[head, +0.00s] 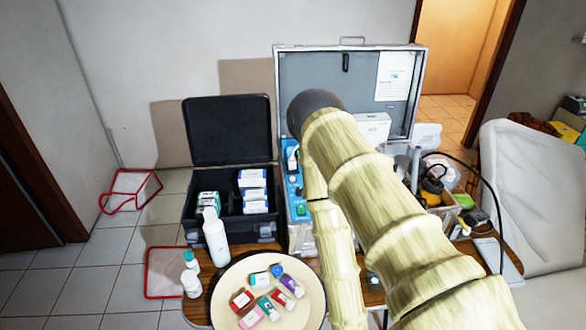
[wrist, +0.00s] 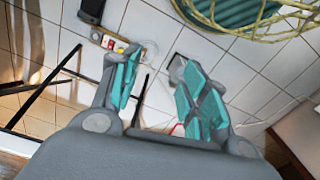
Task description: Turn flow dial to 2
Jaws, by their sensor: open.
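The dental unit's blue control panel (head: 296,187) shows as a narrow strip in the open metal case, left of my arm. Small knobs sit on it, but I cannot make out the flow dial or its setting. My arm covers the middle of the head view and hides part of the case. My gripper is not clearly visible there. In the wrist view my gripper (wrist: 160,88) is open, with its teal-padded fingers apart and nothing between them. Tiled surface lies beyond the fingers. The blue panel is not recognisable in the wrist view.
An open black case (head: 228,135) with small boxes stands left of the metal case (head: 345,48). A white bottle (head: 215,237) and a round tray (head: 240,272) of small boxes stand in front. Cluttered containers and a black cable (head: 490,190) are at right.

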